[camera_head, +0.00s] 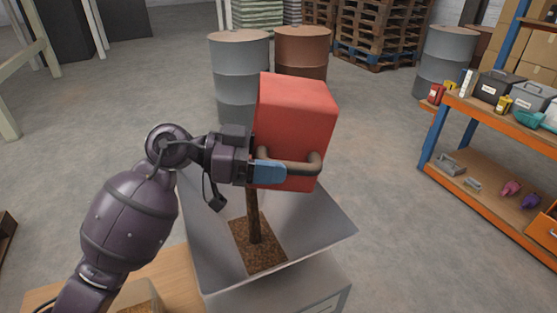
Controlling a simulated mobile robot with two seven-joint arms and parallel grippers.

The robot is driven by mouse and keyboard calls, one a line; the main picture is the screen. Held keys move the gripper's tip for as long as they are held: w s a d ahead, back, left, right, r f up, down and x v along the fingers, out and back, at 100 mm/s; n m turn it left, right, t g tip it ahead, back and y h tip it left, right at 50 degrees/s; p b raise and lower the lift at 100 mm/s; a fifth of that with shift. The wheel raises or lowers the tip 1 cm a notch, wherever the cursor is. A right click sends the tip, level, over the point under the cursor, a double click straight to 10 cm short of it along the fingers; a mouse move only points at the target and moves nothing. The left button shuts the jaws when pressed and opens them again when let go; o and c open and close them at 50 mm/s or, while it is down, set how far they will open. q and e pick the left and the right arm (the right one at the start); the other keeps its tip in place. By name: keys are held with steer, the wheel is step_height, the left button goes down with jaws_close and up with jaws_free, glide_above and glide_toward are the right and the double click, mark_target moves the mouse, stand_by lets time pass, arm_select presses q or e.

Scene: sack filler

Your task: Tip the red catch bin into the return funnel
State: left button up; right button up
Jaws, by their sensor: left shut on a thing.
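The red catch bin (296,112) is held in the air over the grey return funnel (315,222). It is tipped, with its base turned up and toward me, and its mouth is hidden. My left gripper (271,172), with blue fingertips, is shut on the bin's brown handle (308,166). A narrow stream of brown grains (253,215) runs from under the bin into the funnel. Brown grains (260,250) lie at the funnel's bottom. My right gripper is not in view.
A grey drum (240,75) and a rusty-brown drum (302,55) stand behind the bin. An orange shelf rack (445,180) with small goods is at the right. A wooden surface (185,275) is at the lower left. The floor between funnel and rack is clear.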

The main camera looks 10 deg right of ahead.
arm_select(q)
steer(key=shift+s+a+r+h, duration=0.15)
steer(key=shift+a+r+h, duration=0.35)
steer(key=shift+r, duration=0.15)
steer(key=shift+a+r+h, duration=0.15)
steer(key=shift+a+h, duration=0.05)
steer(key=shift+h, duration=0.2)
steer(key=a+h+b, duration=0.2)
steer(key=a+h, duration=0.4)
steer(key=h, duration=0.2)
steer(key=shift+w+a+g, duration=0.25)
steer(key=shift+w+g, duration=0.05)
steer(key=shift+g, duration=0.1)
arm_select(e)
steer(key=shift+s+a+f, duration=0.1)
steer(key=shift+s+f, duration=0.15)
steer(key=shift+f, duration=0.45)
